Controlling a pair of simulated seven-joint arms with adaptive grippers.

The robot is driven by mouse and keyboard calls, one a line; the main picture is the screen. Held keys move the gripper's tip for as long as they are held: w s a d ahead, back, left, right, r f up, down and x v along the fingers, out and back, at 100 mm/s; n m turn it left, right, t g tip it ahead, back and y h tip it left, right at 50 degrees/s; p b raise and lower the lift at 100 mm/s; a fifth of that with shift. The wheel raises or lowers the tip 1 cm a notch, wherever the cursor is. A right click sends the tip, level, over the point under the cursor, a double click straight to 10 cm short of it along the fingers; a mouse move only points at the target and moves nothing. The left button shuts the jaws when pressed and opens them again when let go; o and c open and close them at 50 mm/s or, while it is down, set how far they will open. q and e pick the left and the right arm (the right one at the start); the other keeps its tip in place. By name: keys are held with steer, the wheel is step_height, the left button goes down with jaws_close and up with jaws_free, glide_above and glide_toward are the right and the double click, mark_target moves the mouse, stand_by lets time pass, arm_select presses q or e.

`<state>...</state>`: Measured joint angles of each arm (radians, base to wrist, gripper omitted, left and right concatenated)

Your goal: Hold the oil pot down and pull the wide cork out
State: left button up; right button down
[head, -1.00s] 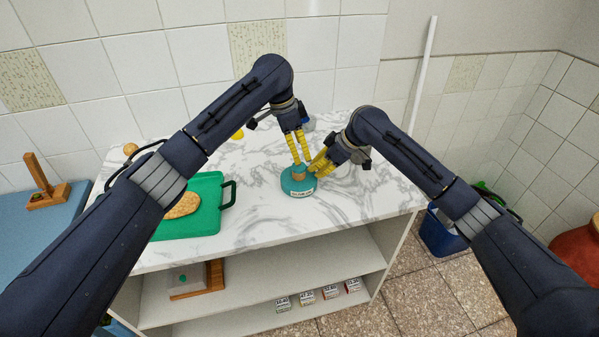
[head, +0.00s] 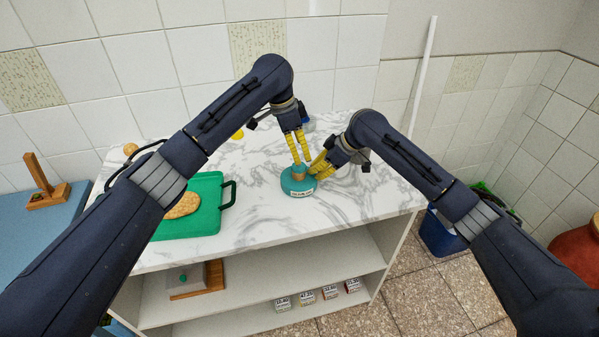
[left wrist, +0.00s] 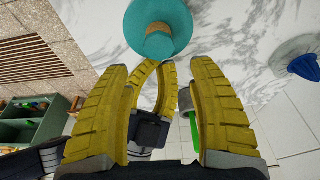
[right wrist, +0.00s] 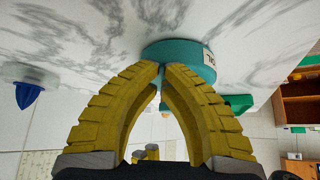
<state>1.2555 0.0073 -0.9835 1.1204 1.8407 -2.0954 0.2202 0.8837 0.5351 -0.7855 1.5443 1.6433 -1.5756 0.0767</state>
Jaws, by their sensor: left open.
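The teal oil pot (head: 298,187) stands upright on the marble counter, with a label on its front. A brown cork band (left wrist: 158,30) sits at its middle with a narrower teal top beyond it in the left wrist view. My left gripper (head: 301,162) is open, pointing down at the pot's top from behind; its fingertips (left wrist: 145,72) are wide apart. My right gripper (head: 317,168) is at the pot's right side. In the right wrist view its fingertips (right wrist: 162,68) nearly meet against the pot, a teal sliver between them; whether they grip it is unclear. They hide the cork there.
A green board (head: 207,222) with bread (head: 183,206) lies to the left on the counter. A yellow item (head: 238,134) is behind, near my left arm. Small labelled boxes (head: 307,297) stand on the shelf below. The counter right of the pot is clear.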

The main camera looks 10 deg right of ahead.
mark_target(298, 171)
arm_select(q)
steer(key=shift+f, duration=0.15)
steer(key=shift+f, duration=4.25)
steer(key=shift+f, duration=0.15)
steer(key=shift+c, duration=0.3)
steer(key=c, duration=1.2)
